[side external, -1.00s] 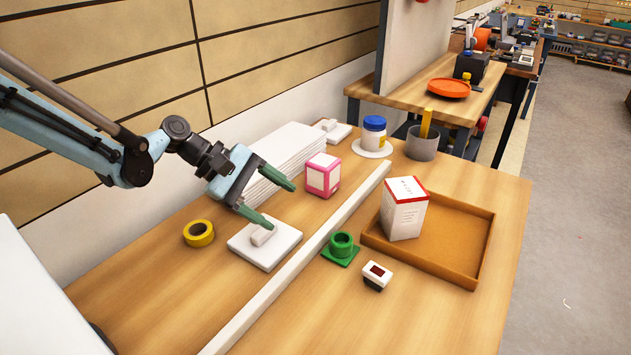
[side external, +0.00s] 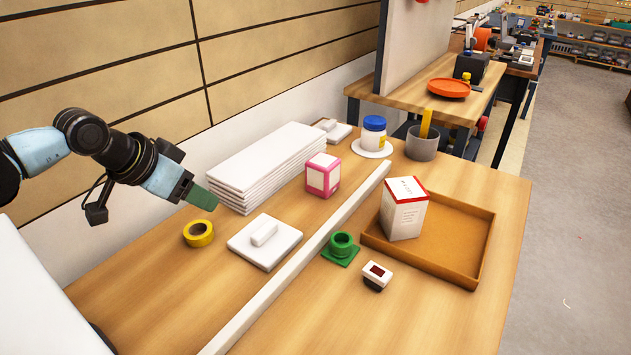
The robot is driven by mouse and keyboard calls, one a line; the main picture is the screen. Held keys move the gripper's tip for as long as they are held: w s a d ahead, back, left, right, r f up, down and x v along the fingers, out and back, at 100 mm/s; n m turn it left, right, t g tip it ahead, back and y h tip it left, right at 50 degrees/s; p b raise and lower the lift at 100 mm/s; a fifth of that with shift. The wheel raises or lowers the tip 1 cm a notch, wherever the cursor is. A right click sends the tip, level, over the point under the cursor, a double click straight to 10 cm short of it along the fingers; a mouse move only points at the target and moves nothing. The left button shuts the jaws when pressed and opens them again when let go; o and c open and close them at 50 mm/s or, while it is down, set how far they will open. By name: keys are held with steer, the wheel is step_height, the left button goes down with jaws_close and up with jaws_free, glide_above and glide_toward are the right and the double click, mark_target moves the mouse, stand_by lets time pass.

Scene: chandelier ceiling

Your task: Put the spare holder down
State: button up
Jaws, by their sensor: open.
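My gripper (side external: 203,197) is open and empty, raised at the left above the yellow tape roll; its green fingers overlap from this side. A white square plate with a white block-like grip on top (side external: 265,246) lies flat on the table, right of and below my gripper, apart from it. A similar white piece (side external: 337,132) lies at the back by the panel stack. A green holder with a round cup on a square base (side external: 341,248) stands upright beyond the white strip. I cannot tell which of these is the spare holder.
Stacked white panels (side external: 268,165), a pink-and-white box (side external: 322,176) and a yellow tape roll (side external: 198,233) surround the plate. A long white strip (side external: 300,258) divides the table. Beyond it are a brown tray (side external: 458,270) with a white carton (side external: 403,208) and a small white-and-dark device (side external: 377,275).

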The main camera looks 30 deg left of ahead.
stand_by(0.3)
steer(key=w+d+r+n+g+h, duration=0.1)
steer(key=w+d+n+g+h, duration=0.5)
steer(key=w+d+n, duration=0.5)
steer(key=w+d+f+g+h, duration=0.1)
steer(key=w+f+g+h, duration=0.25)
steer(key=w, duration=0.35)
steer(key=n+g+h, duration=0.2)
steer(key=h, duration=0.1)
glide_toward(346, 246)
steer(key=shift+w+d+r+y, duration=0.25)
steer(key=shift+w+d, duration=0.1)
steer(key=shift+w, duration=0.2)
steer(key=shift+s+f+n+g, duration=0.15)
steer(key=shift+f+n+g, duration=0.2)
steer(key=shift+f, duration=0.35)
steer(key=shift+x, duration=3.8)
steer(key=c, duration=0.8)
